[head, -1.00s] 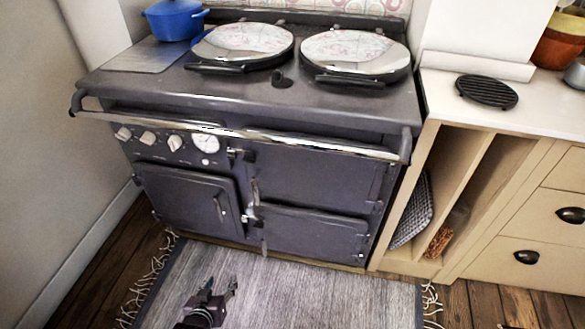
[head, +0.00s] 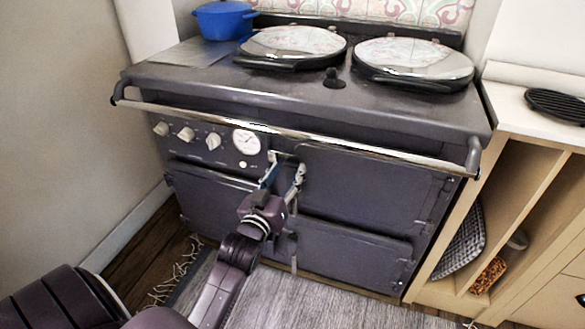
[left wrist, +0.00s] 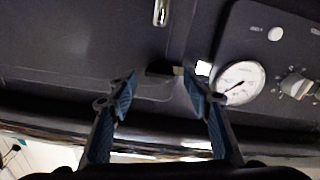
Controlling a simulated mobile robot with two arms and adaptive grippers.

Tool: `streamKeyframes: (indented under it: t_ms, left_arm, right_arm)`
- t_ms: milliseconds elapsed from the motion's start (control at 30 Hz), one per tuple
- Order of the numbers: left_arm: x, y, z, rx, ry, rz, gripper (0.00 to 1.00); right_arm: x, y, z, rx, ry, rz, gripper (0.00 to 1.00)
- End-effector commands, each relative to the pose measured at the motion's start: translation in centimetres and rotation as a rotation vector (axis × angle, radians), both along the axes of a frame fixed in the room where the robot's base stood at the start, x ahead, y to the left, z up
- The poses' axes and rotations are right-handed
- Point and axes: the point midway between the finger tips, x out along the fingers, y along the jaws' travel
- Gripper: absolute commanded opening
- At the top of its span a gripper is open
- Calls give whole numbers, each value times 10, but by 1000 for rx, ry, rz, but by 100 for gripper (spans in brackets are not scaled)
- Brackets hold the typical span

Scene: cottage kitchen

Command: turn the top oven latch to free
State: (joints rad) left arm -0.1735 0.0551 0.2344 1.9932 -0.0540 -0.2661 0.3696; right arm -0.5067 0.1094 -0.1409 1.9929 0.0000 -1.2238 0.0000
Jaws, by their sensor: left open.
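The top oven door (head: 365,185) is the dark upper right door of the range, and it is shut. Its latch (head: 287,156) sits at the door's upper left corner, partly covered by my gripper. In the left wrist view, where the range appears upside down, the dark latch (left wrist: 160,68) shows between and just beyond my fingertips. My left gripper (head: 283,175) is open, with its blue-padded fingers spread on either side of the latch. In the left wrist view the gripper (left wrist: 160,88) holds nothing; contact cannot be told. My right gripper is not in view.
A chrome rail (head: 290,132) runs across the front, close above the gripper. The gauge (head: 246,142) and knobs (head: 186,134) lie left of the latch. A chrome door handle (left wrist: 160,12) shows in the left wrist view. A rug (head: 300,305) lies below.

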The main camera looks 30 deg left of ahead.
Motion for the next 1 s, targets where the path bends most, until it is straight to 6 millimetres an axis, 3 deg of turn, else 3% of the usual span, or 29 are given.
streamKeyframes:
  t_ms: [200,567,1000]
  left_arm:
    - [23,6,-1,0,0,0,46]
    - [28,7,-1,0,2,0,46]
    - [27,7,-1,0,1,0,0]
  right_arm:
    - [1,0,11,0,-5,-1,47]
    - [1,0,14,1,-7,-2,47]
    - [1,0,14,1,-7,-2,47]
